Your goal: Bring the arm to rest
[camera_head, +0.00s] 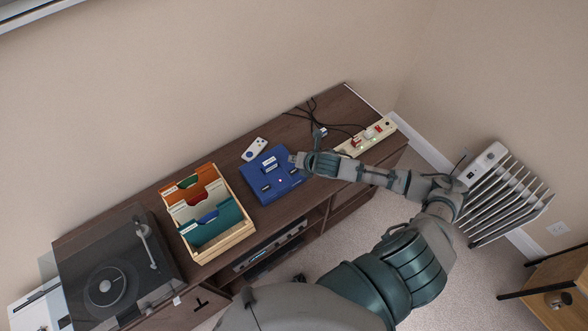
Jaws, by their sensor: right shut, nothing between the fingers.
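My right arm (395,255) reaches in from the bottom right, out over the dark wooden cabinet. Its gripper (296,159) is shut and empty, at the right edge of the blue game console (268,181). I cannot tell whether it touches the console or hovers above it. My left gripper is not in view.
On the cabinet (341,104) are a turntable (109,279), a wooden file box (226,246), a white controller (254,149) and a power strip (383,131) with cables. A radiator (505,191) stands on the floor at right, near a wooden piece of furniture (558,276).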

